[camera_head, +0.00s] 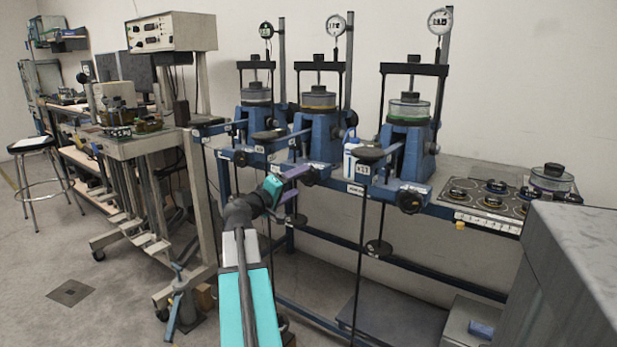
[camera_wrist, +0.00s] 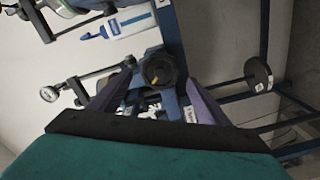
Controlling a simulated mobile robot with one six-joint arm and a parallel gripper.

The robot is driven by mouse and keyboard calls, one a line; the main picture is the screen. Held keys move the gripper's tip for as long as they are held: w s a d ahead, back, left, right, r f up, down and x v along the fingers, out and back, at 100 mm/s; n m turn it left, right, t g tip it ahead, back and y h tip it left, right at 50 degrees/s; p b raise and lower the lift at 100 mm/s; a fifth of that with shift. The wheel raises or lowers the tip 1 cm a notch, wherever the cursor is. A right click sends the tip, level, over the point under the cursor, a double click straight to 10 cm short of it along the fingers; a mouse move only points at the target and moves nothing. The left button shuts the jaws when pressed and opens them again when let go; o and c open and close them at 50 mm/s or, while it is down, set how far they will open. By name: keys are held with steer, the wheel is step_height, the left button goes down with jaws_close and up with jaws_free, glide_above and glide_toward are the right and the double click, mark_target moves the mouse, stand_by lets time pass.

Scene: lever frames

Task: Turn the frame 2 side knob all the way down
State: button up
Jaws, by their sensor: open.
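Three blue lever frames stand in a row on the bench; the middle frame (camera_head: 320,140) is the one in front of my gripper. I cannot read its label clearly. Its dark side knob (camera_head: 310,177) sits low on the front, just beyond my fingers. In the wrist view the black knob (camera_wrist: 158,66) with a small yellowish mark lies centrally between the fingertips. My gripper (camera_head: 301,181) is open, with purple fingers; it also shows in the wrist view (camera_wrist: 160,84). I cannot tell whether the fingers touch the knob.
The right frame (camera_head: 410,135) has its own side knob (camera_head: 410,201). A white bottle (camera_head: 352,157) stands between the middle and right frames. Hanging rods and a round weight (camera_head: 378,248) are below the bench. A grey block (camera_head: 570,265) fills the right foreground.

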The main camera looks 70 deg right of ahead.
mark_target(307, 177)
steer(key=p+x, duration=0.1)
steer(key=x, duration=0.5)
steer(key=shift+s+d, duration=0.1)
steer(key=shift+d, duration=0.3)
steer(key=shift+a, duration=0.15)
steer(key=c, duration=1.4)
